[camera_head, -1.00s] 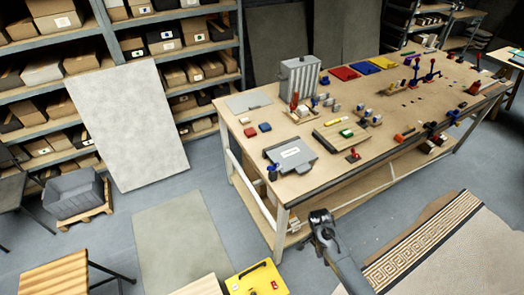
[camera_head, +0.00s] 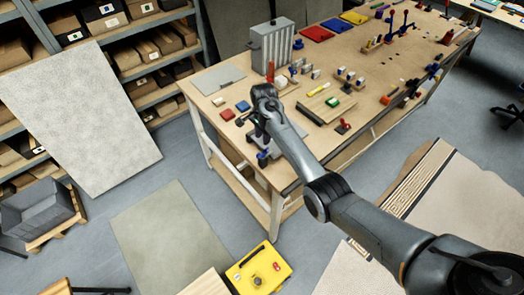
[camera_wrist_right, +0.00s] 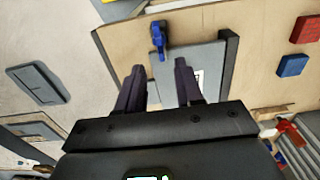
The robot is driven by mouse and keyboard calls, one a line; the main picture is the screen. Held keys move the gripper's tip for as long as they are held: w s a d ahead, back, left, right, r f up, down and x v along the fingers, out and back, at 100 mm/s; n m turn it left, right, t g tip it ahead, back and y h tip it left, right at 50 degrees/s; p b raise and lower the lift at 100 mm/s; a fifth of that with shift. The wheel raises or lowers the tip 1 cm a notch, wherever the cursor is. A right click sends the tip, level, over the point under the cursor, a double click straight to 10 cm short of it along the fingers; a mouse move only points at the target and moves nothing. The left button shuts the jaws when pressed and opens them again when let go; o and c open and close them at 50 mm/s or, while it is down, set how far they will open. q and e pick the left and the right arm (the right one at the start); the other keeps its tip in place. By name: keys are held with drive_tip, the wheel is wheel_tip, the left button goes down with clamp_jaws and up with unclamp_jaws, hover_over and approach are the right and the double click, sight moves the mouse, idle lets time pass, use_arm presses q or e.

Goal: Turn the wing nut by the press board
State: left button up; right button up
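The press board is a grey plate on the near left corner of the workbench. In the head view most of the press board (camera_head: 266,146) is hidden behind my right arm. In the right wrist view the press board (camera_wrist_right: 170,66) shows beyond my fingers, with a dark bar along one side. A blue wing nut (camera_head: 263,156) sits at its corner by the bench edge; the wing nut (camera_wrist_right: 158,38) also shows in the wrist view. My right gripper (camera_head: 256,130) is above the press board; in the wrist view the right gripper (camera_wrist_right: 158,72) is open and empty, apart from the wing nut. My left gripper is out of view.
Red (camera_head: 227,114) and blue (camera_head: 243,107) blocks lie behind the gripper on the bench. A grey ribbed box (camera_head: 272,45) stands further back. A wooden board with a green block (camera_head: 332,102) lies to the right. A yellow case (camera_head: 258,270) is on the floor.

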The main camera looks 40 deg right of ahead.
sight(263, 151)
wheel_tip(263, 151, down, 10)
idle(0.5)
clamp_jaws()
